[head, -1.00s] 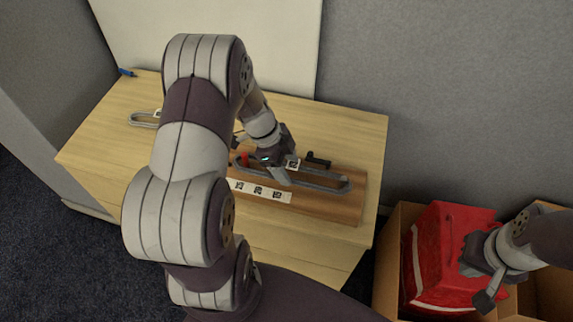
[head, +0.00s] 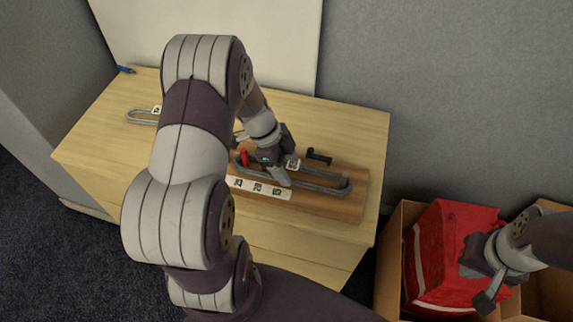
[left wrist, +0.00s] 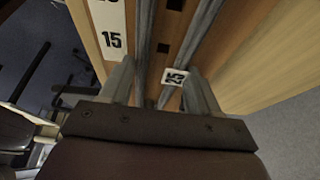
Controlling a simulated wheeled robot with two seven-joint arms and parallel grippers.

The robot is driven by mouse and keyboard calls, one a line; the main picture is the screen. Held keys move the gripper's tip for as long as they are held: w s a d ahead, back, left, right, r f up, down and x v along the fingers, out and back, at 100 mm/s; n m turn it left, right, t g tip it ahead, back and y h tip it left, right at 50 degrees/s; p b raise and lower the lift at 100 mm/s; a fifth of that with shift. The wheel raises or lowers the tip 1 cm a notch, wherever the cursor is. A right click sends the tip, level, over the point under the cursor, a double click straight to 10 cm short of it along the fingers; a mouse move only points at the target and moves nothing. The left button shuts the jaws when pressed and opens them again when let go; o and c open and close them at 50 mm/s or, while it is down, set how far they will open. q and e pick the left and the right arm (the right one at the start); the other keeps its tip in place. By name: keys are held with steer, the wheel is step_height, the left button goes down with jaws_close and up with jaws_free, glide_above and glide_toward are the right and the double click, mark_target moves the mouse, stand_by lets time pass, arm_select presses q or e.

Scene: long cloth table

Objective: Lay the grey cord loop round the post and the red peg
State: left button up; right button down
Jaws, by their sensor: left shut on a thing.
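The grey cord loop (head: 318,189) lies stretched lengthwise over the brown wooden board (head: 345,209). The red peg (head: 244,158) stands at the loop's left end; I cannot tell whether the cord passes outside it. A dark upright, seemingly the post (head: 345,184), shows just inside the loop's right end. My left gripper (head: 284,178) is low over the middle of the board, shut on the cord loop. In the left wrist view, cord strands (left wrist: 145,45) run between the fingers (left wrist: 160,88), beside a white tag (left wrist: 175,78). My right gripper (head: 478,285) is open and empty, far right.
A white number strip (head: 258,188) lies along the board's front. A black handle-like part (head: 319,157) is behind the loop. Another grey loop (head: 140,117) lies at the table's left, partly behind my arm. A red bag (head: 440,255) sits in a cardboard box (head: 388,275) below my right gripper.

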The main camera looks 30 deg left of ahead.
arm_select(q)
steer(key=o, duration=1.1)
steer(key=p+v, duration=0.2)
steer(key=v, duration=1)
steer(key=shift+s+a+r, duration=0.1)
steer(key=shift+a+r, duration=0.1)
steer(key=shift+r, duration=0.05)
